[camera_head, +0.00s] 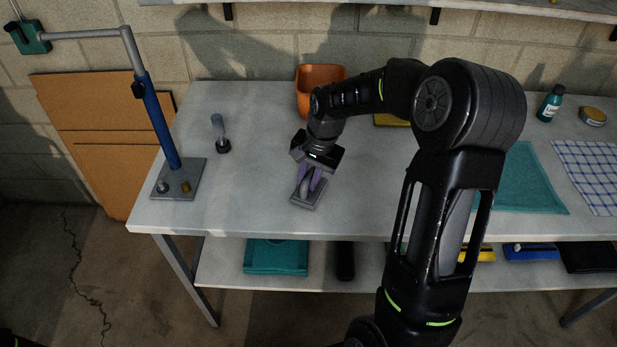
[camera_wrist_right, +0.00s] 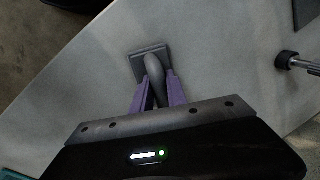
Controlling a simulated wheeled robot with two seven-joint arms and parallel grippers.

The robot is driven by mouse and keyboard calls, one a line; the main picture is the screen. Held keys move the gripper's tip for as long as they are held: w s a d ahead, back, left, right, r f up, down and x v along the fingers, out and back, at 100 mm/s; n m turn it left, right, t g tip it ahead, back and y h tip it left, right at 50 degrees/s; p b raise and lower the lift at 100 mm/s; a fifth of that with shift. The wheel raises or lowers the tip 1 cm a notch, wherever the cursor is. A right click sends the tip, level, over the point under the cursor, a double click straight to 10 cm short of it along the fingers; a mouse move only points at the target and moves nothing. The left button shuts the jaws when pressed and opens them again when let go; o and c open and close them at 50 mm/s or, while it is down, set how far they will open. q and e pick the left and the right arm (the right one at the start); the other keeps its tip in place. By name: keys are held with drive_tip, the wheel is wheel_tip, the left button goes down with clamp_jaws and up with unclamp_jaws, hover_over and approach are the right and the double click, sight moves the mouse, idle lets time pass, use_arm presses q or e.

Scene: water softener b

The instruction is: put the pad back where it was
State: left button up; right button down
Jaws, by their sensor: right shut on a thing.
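The pad (camera_head: 307,197) is a small dark grey rectangular plate with a rounded grey grip on top. It is at the left-middle of the grey worktop, near the front edge. My right gripper (camera_head: 313,180) points down over it, its purple fingers closed on the grip. In the right wrist view the pad's plate (camera_wrist_right: 148,52) shows beyond the fingers (camera_wrist_right: 154,92), with the grip between them. The plate is at or just above the worktop; I cannot tell whether it touches. My left gripper is not in view.
A blue post on a grey base (camera_head: 180,182) stands at the left. An orange pot (camera_head: 318,78) stands behind. A teal cloth (camera_head: 530,185) lies at the right. The worktop around the pad is clear.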

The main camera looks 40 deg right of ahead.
sight(317, 191)
drive_tip(key=shift+f, duration=0.2)
drive_tip(key=c, duration=1.3)
unclamp_jaws()
drive_tip(key=shift+r, duration=0.15)
drive_tip(key=shift+d+r, duration=0.1)
drive_tip(key=shift+r, duration=0.45)
drive_tip(key=r, duration=0.3)
drive_tip(key=s+r, duration=0.1)
drive_tip(key=r, duration=0.3)
drive_tip(key=s+d+r+b, duration=0.1)
drive_tip(key=r, duration=0.2)
drive_tip(key=shift+r, duration=0.4)
